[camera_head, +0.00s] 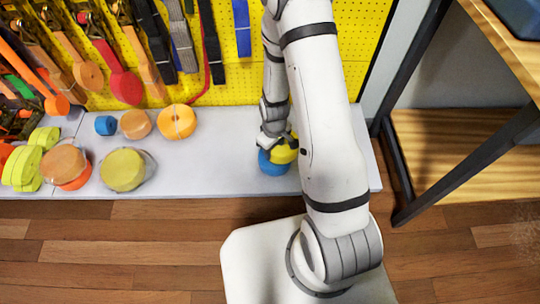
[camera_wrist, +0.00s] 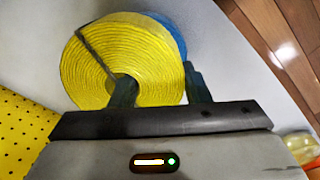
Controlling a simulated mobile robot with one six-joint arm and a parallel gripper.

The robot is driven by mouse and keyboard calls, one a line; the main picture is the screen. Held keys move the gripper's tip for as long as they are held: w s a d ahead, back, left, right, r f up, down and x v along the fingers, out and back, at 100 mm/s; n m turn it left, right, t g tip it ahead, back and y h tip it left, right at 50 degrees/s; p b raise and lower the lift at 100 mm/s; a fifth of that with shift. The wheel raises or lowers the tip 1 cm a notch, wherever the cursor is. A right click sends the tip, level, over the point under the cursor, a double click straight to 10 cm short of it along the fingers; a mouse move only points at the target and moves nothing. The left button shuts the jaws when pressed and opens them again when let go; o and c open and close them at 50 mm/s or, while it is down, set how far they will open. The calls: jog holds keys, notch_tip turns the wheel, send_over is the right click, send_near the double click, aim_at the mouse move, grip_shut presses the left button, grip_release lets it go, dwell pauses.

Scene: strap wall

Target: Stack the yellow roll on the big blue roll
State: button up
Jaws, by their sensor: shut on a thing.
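The yellow roll (camera_wrist: 145,55) fills the upper middle of the wrist view, its coiled face toward the camera. My gripper (camera_wrist: 160,88) is shut on its lower right part, one finger at the core hole and one at the outer edge. The big blue roll (camera_head: 272,163) lies on the grey shelf in the head view, with the yellow roll (camera_head: 285,152) right above it and a little to the right. A strip of the blue roll (camera_wrist: 170,30) shows behind the yellow one in the wrist view. I cannot tell whether the two rolls touch. My arm hides part of both.
A yellow pegboard (camera_head: 235,75) with hanging straps stands behind the grey shelf (camera_head: 220,165). Several orange, blue and yellow-green rolls, such as the orange roll (camera_head: 176,121), lie on the shelf's left part. A wooden table (camera_head: 510,55) stands at the right.

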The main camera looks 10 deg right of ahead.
jog(key=shift+f+b, duration=0.5)
jog(key=shift+f, duration=1.2)
jog(key=shift+f, duration=0.15)
jog(key=o, duration=1.2)
notch_tip(320, 180, up, 12)
jog(key=p, duration=0.4)
jog(key=s+r+m, duration=0.2)
jog(key=s+r, duration=0.2)
jog(key=r, duration=0.4)
jog(key=s+d+r+m, duration=0.1)
jog(key=s+r+m, duration=0.1)
jog(key=s+r, duration=0.3)
jog(key=s+r+m+t, duration=0.1)
jog(key=s+r, duration=0.3)
jog(key=r, duration=0.9)
jog(key=shift+s+d+m, duration=0.3)
jog(key=shift+m, duration=0.5)
